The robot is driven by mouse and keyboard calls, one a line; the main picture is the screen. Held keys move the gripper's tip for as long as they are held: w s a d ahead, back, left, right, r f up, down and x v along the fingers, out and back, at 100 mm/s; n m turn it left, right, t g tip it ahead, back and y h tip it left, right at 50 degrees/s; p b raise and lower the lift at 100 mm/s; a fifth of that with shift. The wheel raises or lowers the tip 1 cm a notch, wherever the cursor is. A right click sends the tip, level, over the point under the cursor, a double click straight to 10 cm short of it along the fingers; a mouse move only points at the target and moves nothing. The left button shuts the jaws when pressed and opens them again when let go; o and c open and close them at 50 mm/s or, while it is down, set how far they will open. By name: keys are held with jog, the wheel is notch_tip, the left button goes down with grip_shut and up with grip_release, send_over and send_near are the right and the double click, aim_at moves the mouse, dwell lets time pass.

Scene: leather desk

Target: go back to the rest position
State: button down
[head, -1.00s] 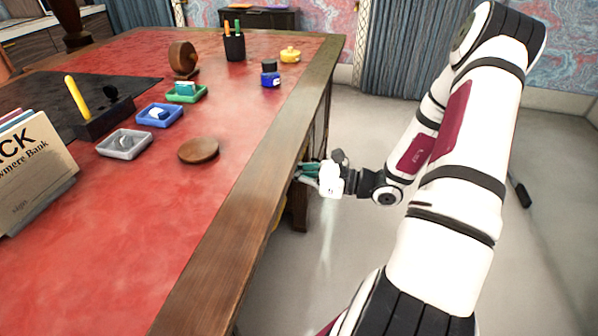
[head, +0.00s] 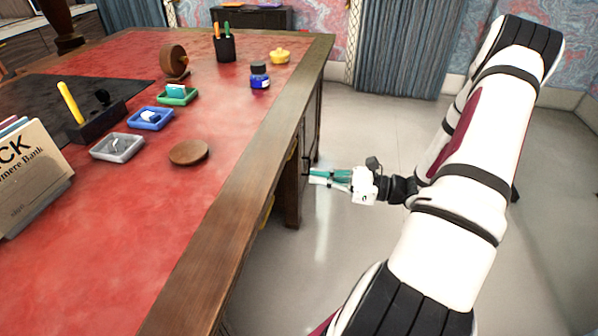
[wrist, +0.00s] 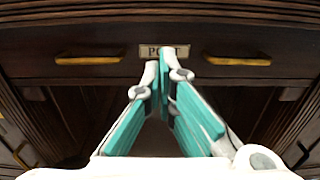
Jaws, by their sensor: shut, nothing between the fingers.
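My gripper (head: 318,178) is off the right side of the desk (head: 215,215), below the level of its top, in the head view. Its teal and white fingers point left toward the desk's side. In the wrist view my gripper (wrist: 160,70) is shut and empty, its fingertips together. Behind the tips is a dark wooden drawer front (wrist: 190,62) with a small label plate (wrist: 163,51) that seems to read "POST", partly covered by the fingers. The drawer has two brass handles, a left one (wrist: 88,60) and a right one (wrist: 236,61).
On the red desktop are a round wooden disc (head: 188,152), a grey tray (head: 117,148), a blue tray (head: 151,118), a green tray (head: 177,95), an ink bottle (head: 260,76) and a pen cup (head: 225,48). The floor (head: 330,260) around my gripper is clear.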

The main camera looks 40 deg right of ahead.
jog(key=shift+v, duration=1.45)
